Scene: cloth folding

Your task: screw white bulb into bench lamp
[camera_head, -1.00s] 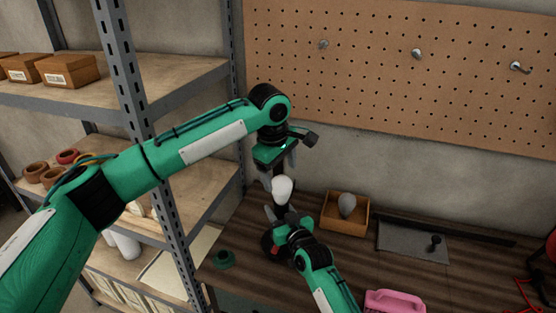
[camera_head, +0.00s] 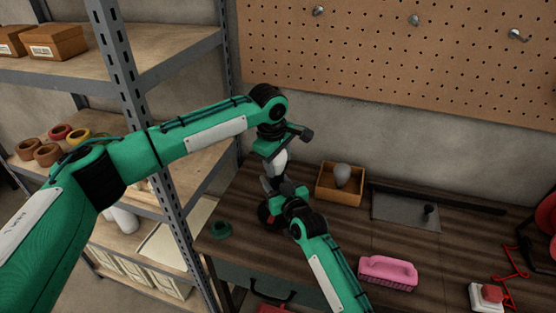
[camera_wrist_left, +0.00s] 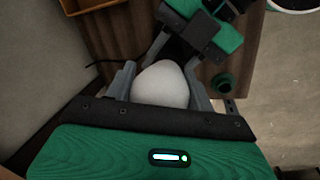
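The white bulb (camera_head: 281,160) stands over the bench lamp, whose dark base (camera_head: 265,213) shows only partly behind my right arm. My left gripper (camera_head: 275,168) comes down over the bulb from above. In the left wrist view the bulb (camera_wrist_left: 160,84) sits between its two fingers, close to both; whether they press on it is unclear. My right gripper (camera_head: 286,190) is just below the bulb at the lamp's upper part; its fingers are mostly hidden. The joint between bulb and lamp is hidden.
A wooden tray (camera_head: 327,195) with a grey bulb (camera_head: 342,175) stands right of the lamp. A grey mat (camera_head: 400,212), a pink brush-like object (camera_head: 388,271) and a red-switched box (camera_head: 487,296) lie further right. A green ring (camera_head: 221,229) is left. A metal shelf post (camera_head: 170,200) stands near my left arm.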

